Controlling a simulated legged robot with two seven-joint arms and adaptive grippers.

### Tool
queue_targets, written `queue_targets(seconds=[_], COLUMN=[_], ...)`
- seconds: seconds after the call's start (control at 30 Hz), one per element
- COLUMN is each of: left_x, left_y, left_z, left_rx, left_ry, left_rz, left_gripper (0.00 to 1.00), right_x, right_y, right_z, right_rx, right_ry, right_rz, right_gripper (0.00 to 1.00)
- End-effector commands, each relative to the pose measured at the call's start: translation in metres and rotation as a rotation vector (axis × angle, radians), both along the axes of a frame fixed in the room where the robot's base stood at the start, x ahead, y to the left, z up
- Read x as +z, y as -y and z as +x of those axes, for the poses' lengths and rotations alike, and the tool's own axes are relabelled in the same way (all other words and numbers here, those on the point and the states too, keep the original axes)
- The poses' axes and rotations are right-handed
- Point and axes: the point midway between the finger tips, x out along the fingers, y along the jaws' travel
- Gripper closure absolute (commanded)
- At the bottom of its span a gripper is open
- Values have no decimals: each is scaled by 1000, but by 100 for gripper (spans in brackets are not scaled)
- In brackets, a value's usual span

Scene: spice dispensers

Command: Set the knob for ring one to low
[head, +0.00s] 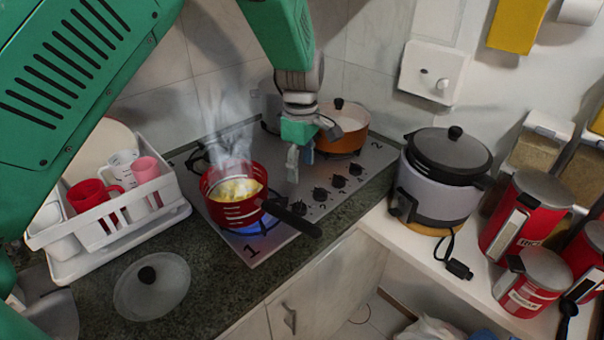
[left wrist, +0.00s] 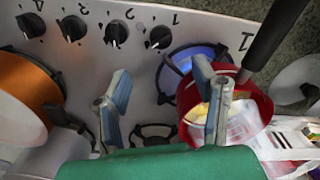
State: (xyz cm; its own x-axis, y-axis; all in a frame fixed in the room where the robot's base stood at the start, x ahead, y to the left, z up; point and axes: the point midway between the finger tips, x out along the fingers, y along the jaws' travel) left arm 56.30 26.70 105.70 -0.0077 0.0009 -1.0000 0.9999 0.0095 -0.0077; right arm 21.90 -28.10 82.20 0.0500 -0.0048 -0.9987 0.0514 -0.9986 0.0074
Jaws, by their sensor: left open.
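The stovetop (head: 248,163) has a row of black knobs on its right part. The knob for ring one (left wrist: 158,38), next to a printed 1, is the rightmost in the left wrist view; in the head view it is the nearest knob (head: 300,208). Ring one's blue flame (head: 262,224) burns under a red pot (head: 235,208), also in the left wrist view (left wrist: 258,105). My left gripper (head: 300,166) is open and empty above the stovetop, apart from the knobs; its fingers (left wrist: 162,70) show in the wrist view. My right gripper is not in view.
The pot's black handle (head: 293,217) sticks out close to the knobs. An orange pot (head: 340,138) sits at the back. A white dish rack (head: 108,215) stands left, a glass lid (head: 152,286) in front, a cooker (head: 436,190) right. Steam rises from the red pot.

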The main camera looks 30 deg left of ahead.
Motion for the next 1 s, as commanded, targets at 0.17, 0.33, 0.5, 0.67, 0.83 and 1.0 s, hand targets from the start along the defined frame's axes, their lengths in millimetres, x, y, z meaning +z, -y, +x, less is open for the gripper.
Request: queue_targets(seconds=[0.17, 0.33, 0.5, 0.67, 0.83, 1.0], left_x=[23, 11, -20, -55, -87, -107], left_y=[-3, -3, -3, -3, -3, -3], left_z=[0, 0, 0, -1, -1, 0], left_rx=[297, 357, 355, 354, 353, 352], left_ry=[5, 3, 0, 0, 3, 4], left_rz=[5, 1, 2, 1, 0, 1], left_gripper=[47, 47, 47, 47, 47, 47], right_x=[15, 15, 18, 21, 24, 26], right_y=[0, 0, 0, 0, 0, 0], right_z=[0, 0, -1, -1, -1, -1], right_rx=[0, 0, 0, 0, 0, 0], right_ry=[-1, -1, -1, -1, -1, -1], right_rz=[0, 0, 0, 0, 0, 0], right_gripper=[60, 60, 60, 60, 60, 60])
